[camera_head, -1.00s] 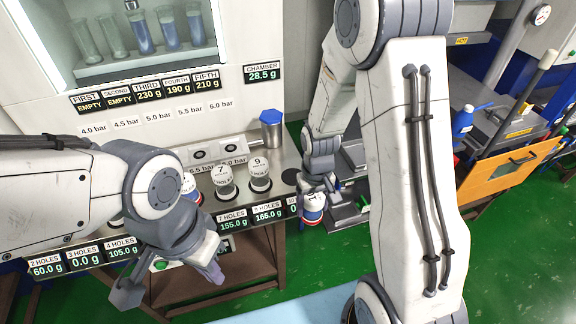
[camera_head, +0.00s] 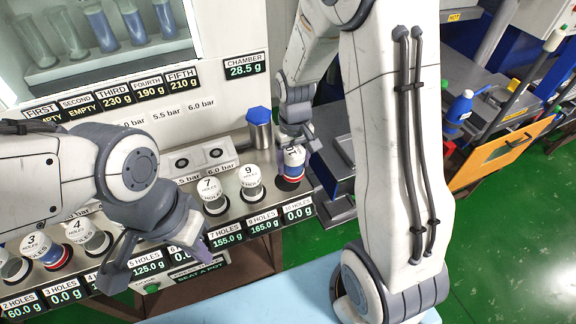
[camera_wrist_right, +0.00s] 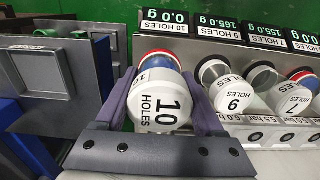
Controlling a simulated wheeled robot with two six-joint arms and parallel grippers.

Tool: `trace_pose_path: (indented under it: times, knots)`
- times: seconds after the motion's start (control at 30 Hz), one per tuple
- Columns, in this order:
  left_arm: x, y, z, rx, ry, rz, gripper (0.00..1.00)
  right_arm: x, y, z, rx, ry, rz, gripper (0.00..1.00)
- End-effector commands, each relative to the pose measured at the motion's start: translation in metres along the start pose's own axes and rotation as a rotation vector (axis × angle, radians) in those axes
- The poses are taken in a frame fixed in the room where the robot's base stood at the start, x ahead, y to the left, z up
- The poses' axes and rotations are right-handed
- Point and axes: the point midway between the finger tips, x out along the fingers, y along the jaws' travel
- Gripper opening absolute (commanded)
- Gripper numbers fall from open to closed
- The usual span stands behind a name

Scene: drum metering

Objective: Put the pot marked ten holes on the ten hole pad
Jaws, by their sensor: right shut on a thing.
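The pot marked 10 holes (camera_head: 293,158) is white with a red and blue band. In the right wrist view its lid (camera_wrist_right: 160,108) reads "10 HOLES". My right gripper (camera_head: 295,150) is shut on it, with a finger on each side in the right wrist view (camera_wrist_right: 160,85). The pot is at the dark ten hole pad (camera_head: 289,185), at the right end of the row; I cannot tell whether it touches. The 10 holes display (camera_head: 298,211) reads 0.0 g. My left gripper (camera_head: 160,262) is open and empty, in front of the row.
The pots marked 9 (camera_head: 251,183) and 7 (camera_head: 213,195) stand left of the ten hole pad. A blue-capped metal cylinder (camera_head: 260,130) stands behind it. The pots marked 4 (camera_head: 92,238) and 3 (camera_head: 45,250) are further left. Grey trays (camera_head: 335,165) lie to the right.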

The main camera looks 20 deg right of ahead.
Motion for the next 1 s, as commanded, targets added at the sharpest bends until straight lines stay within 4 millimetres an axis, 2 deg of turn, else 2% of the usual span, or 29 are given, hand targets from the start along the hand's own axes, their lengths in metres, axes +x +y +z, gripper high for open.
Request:
trace_pose_path:
  times: [0.1, 0.23, 0.57, 0.97, 1.0]
  knots:
    - [-0.007, 0.001, 0.000, -0.001, 0.000, 0.000, 0.00, 0.009, -0.004, -0.018, -0.001, 0.000, 0.000, 0.00]
    - [-0.008, 0.001, 0.000, -0.001, 0.000, 0.000, 0.00, 0.016, -0.005, -0.027, 0.000, 0.001, 0.000, 0.00]
    - [-0.019, 0.001, -0.001, -0.001, 0.000, 0.000, 0.00, 0.054, -0.004, -0.027, 0.002, -0.001, 0.000, 0.00]
    - [-0.015, 0.001, -0.001, -0.001, 0.000, 0.000, 0.00, 0.061, -0.004, -0.028, 0.002, 0.002, 0.000, 0.00]
    - [-0.015, 0.001, -0.001, -0.001, 0.000, 0.000, 0.00, 0.062, -0.004, -0.027, 0.002, 0.001, 0.000, 0.74]
